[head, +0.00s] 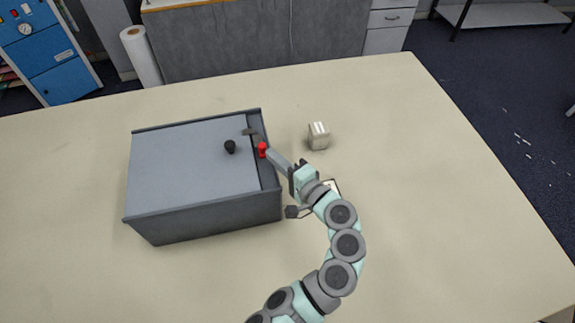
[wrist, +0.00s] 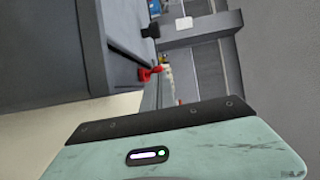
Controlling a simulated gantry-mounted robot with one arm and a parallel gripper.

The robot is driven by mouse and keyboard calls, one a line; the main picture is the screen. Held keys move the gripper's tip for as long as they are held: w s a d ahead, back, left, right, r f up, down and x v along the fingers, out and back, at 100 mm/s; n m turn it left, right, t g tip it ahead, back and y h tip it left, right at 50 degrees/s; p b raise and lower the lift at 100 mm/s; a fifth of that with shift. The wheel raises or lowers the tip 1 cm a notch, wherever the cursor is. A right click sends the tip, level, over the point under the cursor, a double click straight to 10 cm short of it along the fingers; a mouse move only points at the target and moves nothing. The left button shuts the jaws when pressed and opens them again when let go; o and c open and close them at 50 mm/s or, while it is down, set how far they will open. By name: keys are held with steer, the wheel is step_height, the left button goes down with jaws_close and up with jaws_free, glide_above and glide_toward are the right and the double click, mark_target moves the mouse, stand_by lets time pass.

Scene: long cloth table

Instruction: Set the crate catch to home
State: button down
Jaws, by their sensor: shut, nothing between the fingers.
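The grey crate (head: 190,165) stands left of the table's middle, with a flat lid and a black knob (head: 230,147) on it. A red catch (head: 262,149) stands on the strip along the crate's right side, beside a dark grey bar (head: 250,132). My gripper (head: 269,154) is shut and holds nothing. Its tip is right at the red catch, from the right; I cannot tell whether they touch. In the wrist view the red catch (wrist: 148,73) shows just beyond the gripper body, with the black knob (wrist: 151,31) above it. The catch's base is partly hidden.
A small pale block (head: 319,135) stands on the table (head: 430,170) right of the crate. The table's right side is clear. A paper roll (head: 141,56) stands beyond the back edge.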

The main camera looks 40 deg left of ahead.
mark_target(262, 147)
steer(key=shift+w+a+f, duration=0.1)
steer(key=shift+a, duration=0.5)
steer(key=shift+a, duration=0.1)
steer(key=shift+w+a+f, duration=0.1)
steer(key=shift+w+a, duration=0.2)
steer(key=shift+w+a+b, duration=0.6)
steer(key=shift+w+a, duration=0.35)
steer(key=shift+a, duration=0.2)
